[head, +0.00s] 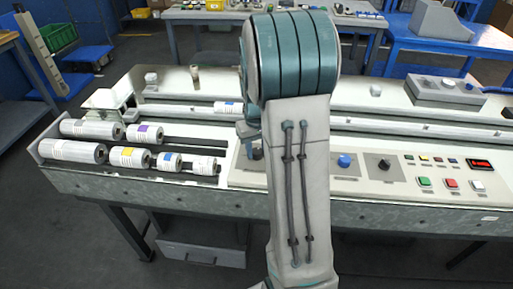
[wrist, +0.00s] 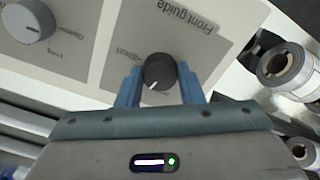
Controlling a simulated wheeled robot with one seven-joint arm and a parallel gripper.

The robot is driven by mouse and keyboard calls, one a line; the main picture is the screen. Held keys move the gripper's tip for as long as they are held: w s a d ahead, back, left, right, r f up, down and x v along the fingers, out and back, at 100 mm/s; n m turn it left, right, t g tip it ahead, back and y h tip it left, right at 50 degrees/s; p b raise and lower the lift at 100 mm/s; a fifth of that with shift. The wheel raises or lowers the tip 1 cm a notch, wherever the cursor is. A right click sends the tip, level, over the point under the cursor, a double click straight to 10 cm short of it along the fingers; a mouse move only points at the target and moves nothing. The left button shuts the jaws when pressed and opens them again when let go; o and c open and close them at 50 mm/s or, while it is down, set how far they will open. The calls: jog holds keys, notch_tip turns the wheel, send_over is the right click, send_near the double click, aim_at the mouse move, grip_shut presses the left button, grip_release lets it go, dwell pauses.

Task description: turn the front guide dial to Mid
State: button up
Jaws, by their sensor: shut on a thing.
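The front guide dial (wrist: 159,70) is a dark round knob with a white pointer line, on a beige panel in the wrist view. The pointer is aimed toward the lower left of that picture. The "Front guide" label (wrist: 183,15) is above it, and a small label to its left is too blurred to read. My gripper (wrist: 159,78) is shut on the dial, with one blue finger on each side. In the head view my arm hides most of the gripper and the panel around it.
A light grey dial (wrist: 28,20) is on the neighbouring panel. In the head view, several labelled rolls (head: 75,151) lie left of my arm. A blue knob (head: 345,160) and push buttons (head: 424,182) are to its right.

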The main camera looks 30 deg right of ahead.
jog(key=shift+w+r+m, duration=0.15)
jog(key=shift+m, duration=1.15)
jog(key=o, duration=1)
jog(key=shift+c, duration=0.2)
notch_tip(320, 180, up, 14)
jog(key=p, duration=0.1)
jog(key=shift+a, duration=0.1)
